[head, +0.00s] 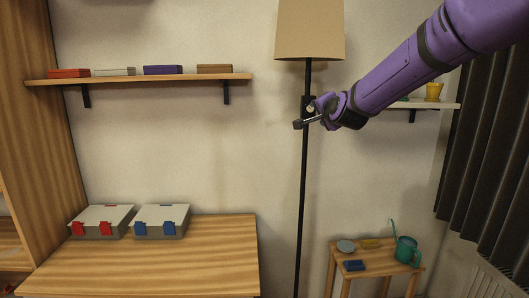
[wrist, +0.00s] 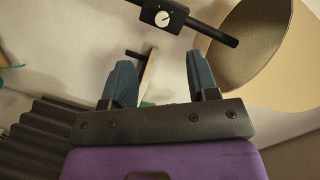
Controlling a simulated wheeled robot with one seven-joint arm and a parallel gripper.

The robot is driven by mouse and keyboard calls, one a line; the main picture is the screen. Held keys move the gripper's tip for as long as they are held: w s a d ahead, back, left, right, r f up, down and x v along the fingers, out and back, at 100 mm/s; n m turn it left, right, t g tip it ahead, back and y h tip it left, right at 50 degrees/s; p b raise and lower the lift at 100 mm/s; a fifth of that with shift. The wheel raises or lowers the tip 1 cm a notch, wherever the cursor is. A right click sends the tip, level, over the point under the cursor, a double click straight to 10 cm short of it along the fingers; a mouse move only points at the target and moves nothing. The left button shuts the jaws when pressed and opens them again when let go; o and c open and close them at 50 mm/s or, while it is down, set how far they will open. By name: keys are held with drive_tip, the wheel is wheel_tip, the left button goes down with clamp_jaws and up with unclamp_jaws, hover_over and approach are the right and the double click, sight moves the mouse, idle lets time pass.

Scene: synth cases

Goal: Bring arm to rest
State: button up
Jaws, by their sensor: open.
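My purple arm (head: 400,75) reaches in from the upper right in the head view. My gripper (head: 314,113) is at its end, in front of or beside the dark pole of the floor lamp (head: 305,190). In the wrist view my gripper (wrist: 160,68) has its two blue-grey fingers spread wide, with nothing held between them. A black box with a white dial (wrist: 163,16) on the lamp pole lies beyond the fingertips, apart from them. In the head view the gripper partly covers this box.
The beige lampshade (head: 310,30) hangs close above the gripper; it also shows in the wrist view (wrist: 275,50). A wall shelf (head: 440,105) with a yellow pot (head: 433,91) is behind the arm. Dark curtains (head: 490,150) hang at right. Two lidded cases stand on the wooden table (head: 150,270).

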drive_tip(key=s+d+f+n+g, duration=0.2)
drive_tip(key=s+n+g, duration=0.1)
drive_tip(key=s, duration=1.2)
drive_tip(key=s+d+f+n+g, duration=0.3)
drive_tip(key=s+n+g, duration=0.1)
drive_tip(key=s, duration=1.2)
drive_tip(key=s+d+f+n+g+h, duration=0.1)
drive_tip(key=s+d+f+n+g, duration=0.1)
drive_tip(key=s, duration=1.3)
drive_tip(key=shift+s+d+f+n+g, duration=0.3)
drive_tip(key=shift+d+n+g, duration=0.15)
drive_tip(key=shift+n+g, duration=0.6)
